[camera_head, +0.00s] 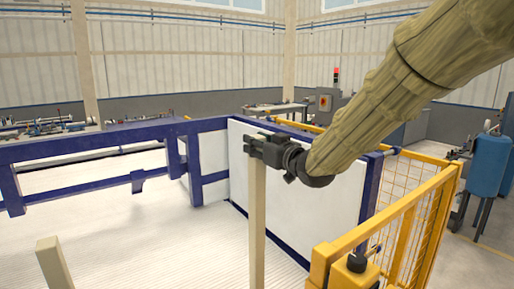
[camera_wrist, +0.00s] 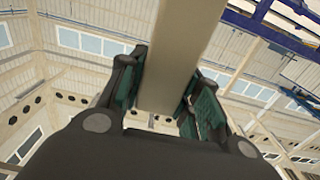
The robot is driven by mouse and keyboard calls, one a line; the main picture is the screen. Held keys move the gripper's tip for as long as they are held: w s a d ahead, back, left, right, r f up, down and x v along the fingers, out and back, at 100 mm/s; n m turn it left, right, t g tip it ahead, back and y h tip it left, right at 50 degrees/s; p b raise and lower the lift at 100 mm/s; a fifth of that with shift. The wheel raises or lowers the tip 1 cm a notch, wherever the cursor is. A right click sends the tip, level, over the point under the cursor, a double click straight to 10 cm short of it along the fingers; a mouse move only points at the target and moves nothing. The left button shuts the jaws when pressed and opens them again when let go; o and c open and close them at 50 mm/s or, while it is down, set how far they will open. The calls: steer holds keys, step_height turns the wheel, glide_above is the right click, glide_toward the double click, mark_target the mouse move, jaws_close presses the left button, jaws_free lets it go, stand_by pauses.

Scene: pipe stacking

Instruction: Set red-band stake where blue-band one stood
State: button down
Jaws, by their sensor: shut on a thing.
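My gripper (camera_head: 262,147) is shut on a pale beige stake (camera_head: 257,215) near its top end. The stake hangs upright and runs down past the bottom edge of the head view, so its lower end is hidden. In the wrist view the held stake (camera_wrist: 180,55) passes between the green-padded fingers of my gripper (camera_wrist: 168,95). A second beige stake (camera_head: 54,264) stands at the lower left of the head view, slightly tilted in the picture, with only its upper part showing. No red or blue band shows on either stake.
A blue frame (camera_head: 100,146) with a white panel (camera_head: 300,180) stands behind the held stake. A yellow fence (camera_head: 400,235) is close on the right. The white ribbed floor (camera_head: 150,235) between the two stakes looks clear.

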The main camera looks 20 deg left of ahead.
steer(key=shift+r+p, duration=1.75)
steer(key=shift+r, duration=1.7)
steer(key=shift+a, duration=0.1)
